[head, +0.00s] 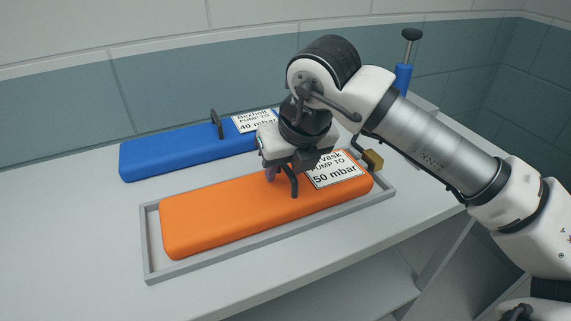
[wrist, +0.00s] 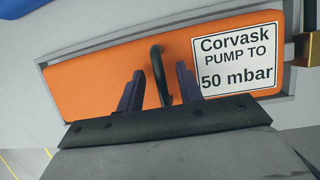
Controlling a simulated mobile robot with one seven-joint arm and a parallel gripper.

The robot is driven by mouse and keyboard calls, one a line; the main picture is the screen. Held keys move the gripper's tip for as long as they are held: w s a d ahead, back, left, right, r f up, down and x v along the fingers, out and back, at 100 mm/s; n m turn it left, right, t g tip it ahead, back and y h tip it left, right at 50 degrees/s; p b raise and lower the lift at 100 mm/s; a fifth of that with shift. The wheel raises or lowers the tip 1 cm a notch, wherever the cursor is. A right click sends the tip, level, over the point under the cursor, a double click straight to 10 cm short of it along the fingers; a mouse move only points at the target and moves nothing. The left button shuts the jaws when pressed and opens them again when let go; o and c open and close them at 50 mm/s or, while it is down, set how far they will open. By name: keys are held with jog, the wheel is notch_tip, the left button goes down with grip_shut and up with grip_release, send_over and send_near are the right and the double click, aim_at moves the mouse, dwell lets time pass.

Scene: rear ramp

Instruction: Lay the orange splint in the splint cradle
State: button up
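The orange splint (head: 230,213) lies flat inside the grey rectangular frame of the splint cradle (head: 148,245), with a gap showing at its left end. Its white label (wrist: 235,58) reads "Corvask PUMP TO 50 mbar". A black loop handle (wrist: 157,68) rises from the splint's top. My gripper (head: 280,172) is over the middle of the splint. In the wrist view, its two purple fingers (wrist: 158,92) stand apart on either side of the handle, with gaps between them and it. The gripper partly hides the label and handle in the head view.
A blue splint (head: 180,153) labelled "Bexholt PUMP TO 40 mbar" lies behind, with its own black handle (head: 216,124). A brass fitting (head: 373,160) sits by the cradle's right end. A blue pump (head: 403,76) stands at the back right. The worktop (head: 70,240) is clear at left.

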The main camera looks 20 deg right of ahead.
jog(key=a+v, duration=0.1)
jog(key=v, duration=1.2)
jog(key=shift+d+r, duration=0.45)
jog(key=shift+d, duration=0.05)
jog(key=shift+s, duration=0.1)
